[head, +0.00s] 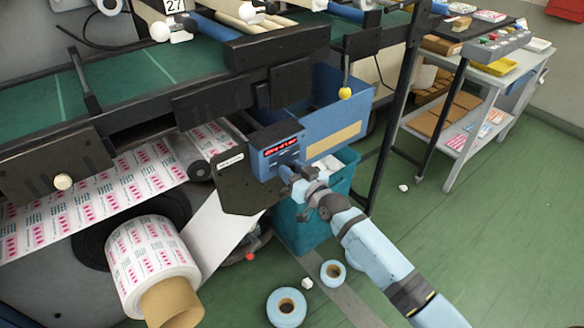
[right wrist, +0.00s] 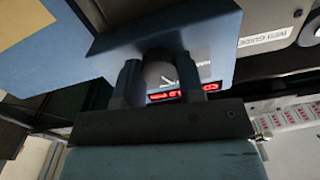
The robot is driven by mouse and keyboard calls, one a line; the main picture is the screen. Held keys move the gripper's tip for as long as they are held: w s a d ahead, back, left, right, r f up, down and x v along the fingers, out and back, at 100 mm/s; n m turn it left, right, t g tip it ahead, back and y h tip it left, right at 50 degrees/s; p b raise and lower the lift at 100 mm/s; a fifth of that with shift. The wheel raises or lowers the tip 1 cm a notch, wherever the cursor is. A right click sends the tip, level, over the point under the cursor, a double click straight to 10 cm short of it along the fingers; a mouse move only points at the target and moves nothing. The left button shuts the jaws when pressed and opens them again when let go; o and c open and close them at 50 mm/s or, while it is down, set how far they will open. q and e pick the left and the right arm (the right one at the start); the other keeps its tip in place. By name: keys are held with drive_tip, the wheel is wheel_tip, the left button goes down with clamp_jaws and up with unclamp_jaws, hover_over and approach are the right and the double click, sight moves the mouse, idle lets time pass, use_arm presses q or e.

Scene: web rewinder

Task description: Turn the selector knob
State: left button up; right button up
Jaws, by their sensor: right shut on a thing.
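The selector knob (right wrist: 160,73) is round and grey with a pale pointer line. It sits on the blue control box (head: 272,140), beside a red lit display (head: 281,147). My right gripper (head: 290,172) is at the front of this box. In the right wrist view, my right gripper (right wrist: 158,80) has one finger on each side of the knob and is shut on it. In the head view the gripper hides the knob. My left gripper is not in view.
A dark bracket plate (head: 240,178) adjoins the box on the left. A teal bin (head: 300,232) is below the box. Blue tape rings (head: 286,308) lie on the floor. The green floor at right is mostly clear.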

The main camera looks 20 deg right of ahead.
drive_tip(key=m+p, duration=0.1)
drive_tip(key=m, duration=0.3)
drive_tip(key=shift+r+m, duration=0.1)
drive_tip(key=shift+m, duration=0.3)
idle(0.4)
drive_tip(key=o, duration=0.9)
drive_tip(key=shift+w, duration=0.1)
drive_tip(key=v, duration=1.4)
drive_tip(key=shift+w, duration=0.1)
